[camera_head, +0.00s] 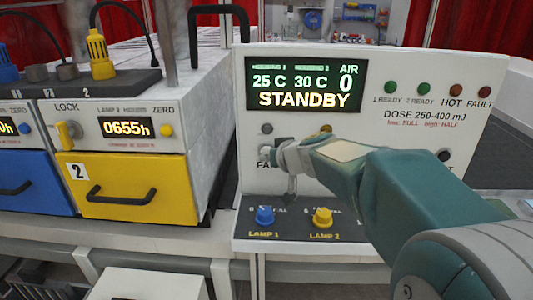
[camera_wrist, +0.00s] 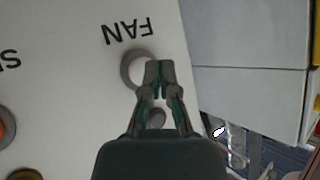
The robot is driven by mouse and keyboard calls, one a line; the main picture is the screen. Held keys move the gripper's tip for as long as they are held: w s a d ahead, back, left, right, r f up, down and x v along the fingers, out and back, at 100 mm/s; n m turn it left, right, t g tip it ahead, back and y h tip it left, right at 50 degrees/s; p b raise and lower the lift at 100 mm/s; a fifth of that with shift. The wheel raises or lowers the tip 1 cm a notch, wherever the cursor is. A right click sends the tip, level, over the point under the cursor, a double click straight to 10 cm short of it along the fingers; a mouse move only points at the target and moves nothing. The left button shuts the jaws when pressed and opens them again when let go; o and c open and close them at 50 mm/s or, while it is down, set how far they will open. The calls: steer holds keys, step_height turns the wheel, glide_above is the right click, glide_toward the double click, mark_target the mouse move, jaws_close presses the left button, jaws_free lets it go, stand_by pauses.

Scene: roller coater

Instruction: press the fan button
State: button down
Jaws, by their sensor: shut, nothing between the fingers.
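The fan button (camera_wrist: 133,70) is a pale round button in a grey ring, beside the upside-down word FAN in the wrist view. My gripper (camera_wrist: 159,66) is shut and empty, with its fingertips over the right part of the button. I cannot tell whether they touch it. In the head view my gripper (camera_head: 275,156) reaches the left side of the white control panel (camera_head: 462,142), just above the partly covered FAN label (camera_head: 263,165). There my gripper hides most of the button area.
The display (camera_head: 305,85) reads STANDBY and AIR 0. A blue knob (camera_head: 265,215) and a yellow knob (camera_head: 322,217) sit on the dark ledge below. Yellow (camera_head: 120,190) and blue drawers stand at the left. In the wrist view an orange button (camera_wrist: 5,128) lies at the far left.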

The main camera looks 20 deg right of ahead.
steer(key=shift+s+a, duration=0.25)
steer(key=shift+s, duration=0.55)
steer(key=shift+s+a, duration=0.3)
steer(key=shift+s, duration=0.5)
steer(key=shift+s+a, duration=0.25)
steer(key=shift+s, duration=0.55)
steer(key=s+f+g+h, duration=0.2)
steer(key=s+f+g, duration=0.1)
steer(key=s, duration=0.9)
steer(key=s+f+m+g+h, duration=0.1)
steer(key=s+f+g+h, duration=0.1)
steer(key=s, duration=1.1)
step_height(320, 180, down, 2)
steer(key=shift+s+d+f+g, duration=0.1)
steer(key=shift+s+d+g, duration=0.15)
steer(key=shift+g, duration=0.25)
steer(key=shift+w+d, duration=0.1)
